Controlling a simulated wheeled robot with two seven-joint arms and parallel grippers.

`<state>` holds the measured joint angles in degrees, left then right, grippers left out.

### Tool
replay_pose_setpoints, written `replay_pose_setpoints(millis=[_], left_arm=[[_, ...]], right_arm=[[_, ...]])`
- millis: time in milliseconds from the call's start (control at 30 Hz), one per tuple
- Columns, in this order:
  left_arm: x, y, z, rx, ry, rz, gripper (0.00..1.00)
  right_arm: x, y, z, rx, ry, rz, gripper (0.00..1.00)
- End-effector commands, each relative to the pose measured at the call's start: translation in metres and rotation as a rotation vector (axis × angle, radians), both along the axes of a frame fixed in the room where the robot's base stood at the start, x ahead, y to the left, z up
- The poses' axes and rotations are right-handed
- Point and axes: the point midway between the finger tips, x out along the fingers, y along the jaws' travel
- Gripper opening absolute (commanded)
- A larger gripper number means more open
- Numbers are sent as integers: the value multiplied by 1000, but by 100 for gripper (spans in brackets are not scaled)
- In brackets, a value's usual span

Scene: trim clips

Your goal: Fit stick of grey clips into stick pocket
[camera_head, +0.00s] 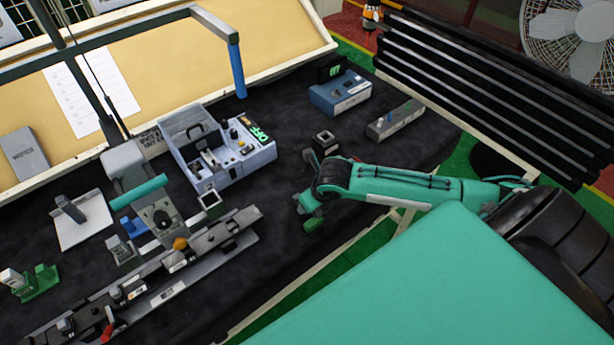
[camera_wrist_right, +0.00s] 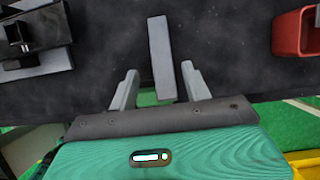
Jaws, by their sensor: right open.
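My right gripper (camera_head: 308,208) is over the front part of the black table in the head view, with its arm coming in from the right. In the right wrist view its two grey fingers (camera_wrist_right: 158,88) are apart. A plain light grey bar (camera_wrist_right: 161,55), likely the stick of grey clips, shows between and beyond the fingers, with a gap on both sides. I cannot make it out in the head view. A small open-topped square holder (camera_head: 325,143) stands just beyond the gripper, and a similar one (camera_head: 211,200) is by the rail. I cannot tell which holder is the stick pocket. My left gripper is not in view.
A long grey rail (camera_head: 165,270) with several fittings lies at front left. A grey-blue control box (camera_head: 217,150) and a blue box (camera_head: 340,93) stand farther back. A red open holder (camera_wrist_right: 297,32) is at upper right in the wrist view. Dark mat around the gripper is mostly clear.

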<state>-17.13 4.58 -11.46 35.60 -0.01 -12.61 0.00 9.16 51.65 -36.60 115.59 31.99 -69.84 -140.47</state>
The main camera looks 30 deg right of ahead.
Motion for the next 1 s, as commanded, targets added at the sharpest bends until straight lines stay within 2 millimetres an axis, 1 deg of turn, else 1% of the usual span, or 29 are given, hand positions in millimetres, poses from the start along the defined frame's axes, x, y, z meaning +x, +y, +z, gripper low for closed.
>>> replay_pose_setpoints(millis=[67, 267, 300, 433, 533, 733, 767, 800, 867, 900, 1000], left_arm=[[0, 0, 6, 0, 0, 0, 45], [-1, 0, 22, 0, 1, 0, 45], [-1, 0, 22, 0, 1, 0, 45], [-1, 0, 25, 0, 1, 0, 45], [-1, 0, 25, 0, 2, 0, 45], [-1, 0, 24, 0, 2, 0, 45], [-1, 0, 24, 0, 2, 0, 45], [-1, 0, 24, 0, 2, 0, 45], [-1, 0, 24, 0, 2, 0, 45], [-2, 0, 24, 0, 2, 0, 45], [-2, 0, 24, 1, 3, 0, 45]], right_arm=[[2, 0, -4, 2, 2, -1, 49], [12, -3, -25, 3, 4, -3, 49], [14, -2, -30, 3, 2, -3, 49], [19, -2, -42, 2, 2, -2, 49], [20, -2, -45, 1, 1, -1, 49], [20, -2, -46, 0, 0, 0, 49], [20, -2, -46, 0, 0, 0, 45], [20, -2, -46, 0, 0, 0, 37], [20, -2, -46, 0, 0, 0, 26], [20, -2, -46, 0, 0, 0, 18], [20, -2, -46, 0, 0, 0, 1]])
